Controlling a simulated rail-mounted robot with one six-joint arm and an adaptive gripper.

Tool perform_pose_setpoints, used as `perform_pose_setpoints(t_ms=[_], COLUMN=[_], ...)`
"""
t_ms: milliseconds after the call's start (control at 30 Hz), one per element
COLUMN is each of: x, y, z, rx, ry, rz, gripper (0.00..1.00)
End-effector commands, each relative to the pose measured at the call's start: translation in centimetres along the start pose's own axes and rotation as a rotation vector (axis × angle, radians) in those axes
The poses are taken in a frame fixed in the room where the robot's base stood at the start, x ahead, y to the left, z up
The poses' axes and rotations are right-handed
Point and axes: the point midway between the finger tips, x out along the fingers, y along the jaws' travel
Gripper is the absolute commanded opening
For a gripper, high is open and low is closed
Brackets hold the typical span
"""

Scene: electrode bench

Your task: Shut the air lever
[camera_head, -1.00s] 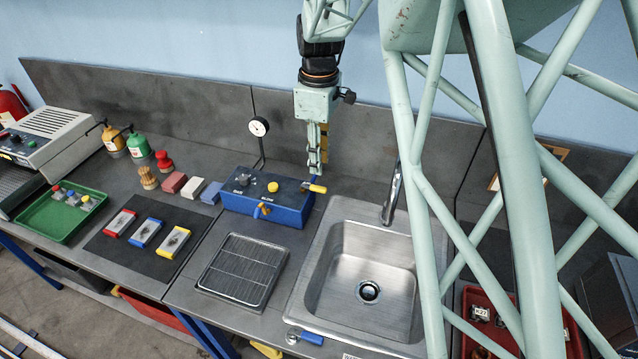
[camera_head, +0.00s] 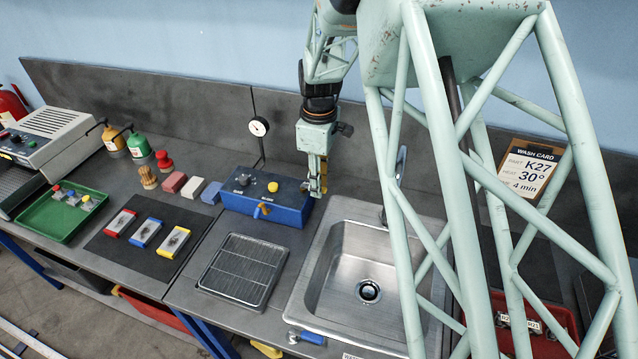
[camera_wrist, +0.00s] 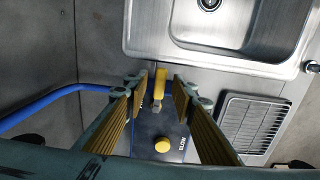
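The blue control box (camera_head: 268,200) stands on the bench left of the sink. A yellow lever at its right end shows in the wrist view (camera_wrist: 158,84), between my fingers. My gripper (camera_head: 318,190) points down over that end of the box and hides most of this lever in the head view. In the wrist view my gripper (camera_wrist: 160,92) is open, one finger on each side of the lever, with a visible gap on both sides. A second yellow lever (camera_head: 262,210) is on the box's front. A round yellow knob (camera_head: 273,186) is on its top.
The steel sink (camera_head: 330,300) is right of the box, with its tap (camera_head: 400,165) behind. A wire rack (camera_head: 244,270) lies in front of the box. A gauge (camera_head: 258,126) is on the back panel. A blue hose (camera_wrist: 45,105) runs left in the wrist view.

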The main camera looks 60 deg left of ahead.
Motion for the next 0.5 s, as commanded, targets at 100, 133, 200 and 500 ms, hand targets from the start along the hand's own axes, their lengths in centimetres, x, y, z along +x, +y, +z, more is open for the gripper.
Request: perform_pose_setpoints(t_ms=[100, 133, 200, 500], x=[-0.01, -0.02, -0.02, -0.04], y=[0.00, 0.00, 0.00, 0.00], z=[-0.01, 0.00, 0.00, 0.00], rx=[0.000, 0.000, 0.000, 0.000], ry=[0.000, 0.000, 0.000, 0.000], rz=[0.000, 0.000, 0.000, 0.000], gripper=[0.24, 0.24, 0.24, 0.00])
